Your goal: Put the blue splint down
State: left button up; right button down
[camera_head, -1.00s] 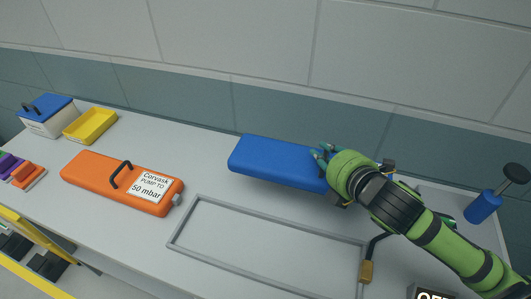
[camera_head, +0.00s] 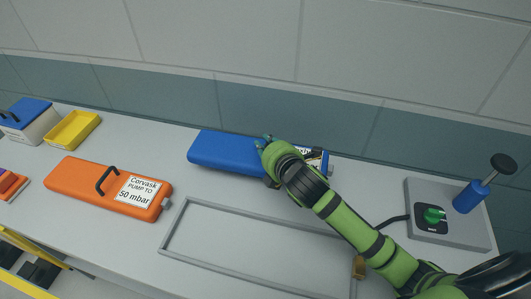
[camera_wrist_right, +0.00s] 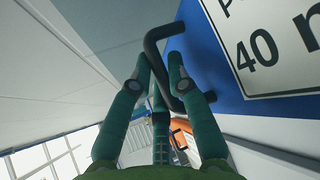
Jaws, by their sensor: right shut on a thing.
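The blue splint (camera_head: 225,152) is a long, thick slab at the back of the grey worktop, with a white label at its right part. My right gripper (camera_head: 268,148) is at the splint's middle, and its arm hides part of the splint. In the right wrist view, my right gripper's fingers (camera_wrist_right: 159,68) close around the splint's black handle (camera_wrist_right: 158,48), beside the blue face (camera_wrist_right: 232,98) with a label reading "40". I cannot tell whether the splint's underside touches the worktop. My left gripper is not in view.
An orange splint (camera_head: 75,180) lies at the left. A grey rectangular outline (camera_head: 174,224) in front of the blue splint is empty. A yellow tray (camera_head: 72,131) and a blue-lidded box (camera_head: 26,122) stand back left. A blue hand pump (camera_head: 470,196) stands on a grey panel at right. The wall is close behind.

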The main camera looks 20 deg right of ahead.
jog(key=shift+f, duration=1.9)
jog(key=c, duration=1.2)
grip_release()
jog(key=shift+f, duration=0.1)
jog(key=shift+s, duration=0.15)
jog(key=b+v, duration=0.1)
jog(key=v, duration=1)
jog(key=shift+s+r, duration=0.25)
jog(key=shift+s, duration=0.1)
